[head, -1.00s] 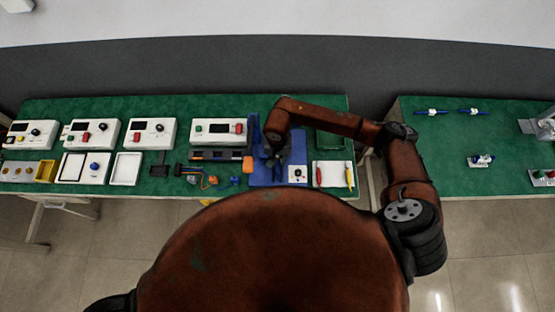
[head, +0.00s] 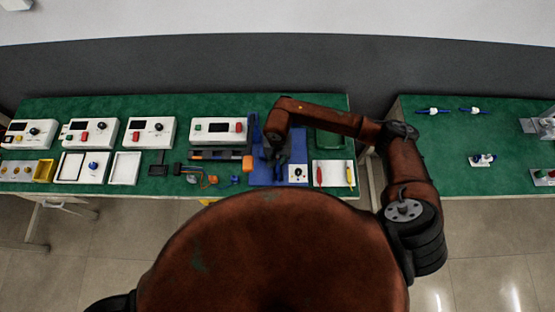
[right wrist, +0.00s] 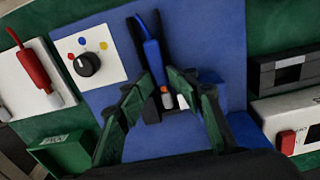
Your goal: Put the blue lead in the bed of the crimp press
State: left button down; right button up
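The blue lead (right wrist: 151,50) shows in the right wrist view, a blue handle with an orange collar and pale tip. It is over or in a narrow black bed on the blue crimp press (right wrist: 202,40); I cannot tell whether it rests on the bottom. My right gripper (right wrist: 163,76) has its fingertips close against both sides of the handle and looks shut on it. In the head view the right gripper (head: 273,158) is over the press base (head: 261,176), and the arm partly hides the press. My left gripper is not in view.
A white knob panel (head: 297,173) is on the press's right side. A white tray (head: 334,174) beside it holds a red lead (head: 319,174) and a yellow lead (head: 349,173). Several white instruments crowd the table's left. A gap separates the right table (head: 440,150).

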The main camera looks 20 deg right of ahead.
aim_at(278, 162)
jog(key=shift+s+r+p, duration=0.1)
jog(key=shift+r+p, duration=0.25)
jog(key=shift+p, duration=0.15)
jog(key=shift+r+p, duration=0.45)
jog(key=shift+p, duration=0.1)
notch_tip(278, 162, up, 12)
jog(key=b, duration=0.2)
jog(key=shift+f, duration=0.2)
